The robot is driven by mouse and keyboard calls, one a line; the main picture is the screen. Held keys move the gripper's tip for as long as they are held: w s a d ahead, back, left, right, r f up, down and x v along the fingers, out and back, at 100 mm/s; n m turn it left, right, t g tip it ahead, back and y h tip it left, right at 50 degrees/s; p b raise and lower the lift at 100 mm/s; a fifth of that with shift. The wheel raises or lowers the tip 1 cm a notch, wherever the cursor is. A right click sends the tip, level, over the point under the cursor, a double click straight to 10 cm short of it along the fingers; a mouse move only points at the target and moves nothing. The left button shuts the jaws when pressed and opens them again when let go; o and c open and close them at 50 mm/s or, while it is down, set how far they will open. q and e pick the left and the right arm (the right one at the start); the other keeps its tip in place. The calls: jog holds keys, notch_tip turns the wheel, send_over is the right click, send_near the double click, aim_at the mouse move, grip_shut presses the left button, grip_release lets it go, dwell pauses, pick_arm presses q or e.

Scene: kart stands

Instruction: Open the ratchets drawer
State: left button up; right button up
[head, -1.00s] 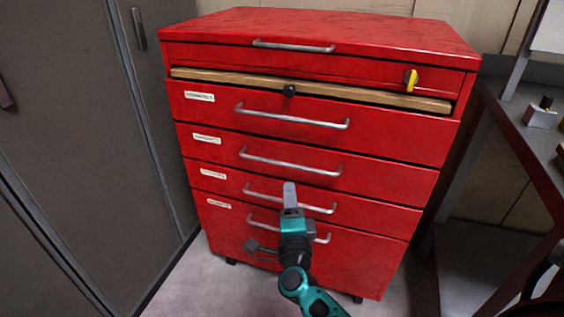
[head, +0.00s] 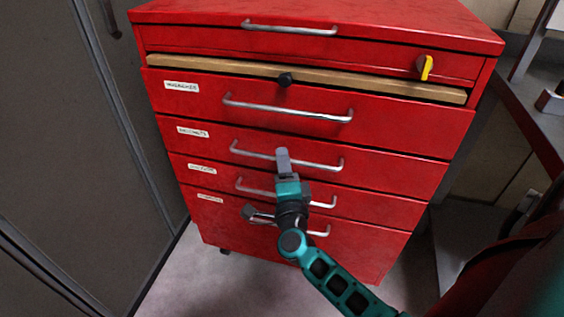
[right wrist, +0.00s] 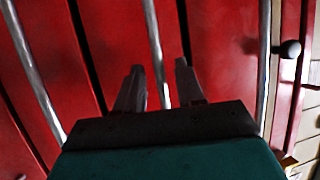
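A red tool cabinet (head: 400,135) has several labelled drawers with silver bar handles, and they look shut. The labels are too small to read surely, so I cannot tell which is the ratchets drawer. My right gripper (head: 282,158) is in front of the handle (head: 320,165) of the second drawer below the wooden board. In the right wrist view, my right gripper (right wrist: 160,80) is open, and that handle (right wrist: 153,35) runs between its two fingers, with no closed grip. My left gripper is not in view.
The wooden board (head: 360,82) with a black knob (head: 285,80) sits above the drawers. A yellow key-like piece (head: 426,67) is at upper right. A grey locker (head: 60,150) stands left, and a dark bench (head: 530,120) stands right.

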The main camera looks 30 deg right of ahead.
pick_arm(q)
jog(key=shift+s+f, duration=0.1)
pick_arm(e)
grip_shut()
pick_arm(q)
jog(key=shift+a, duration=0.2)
pick_arm(e)
jog(key=shift+a, duration=0.1)
dwell(0.4)
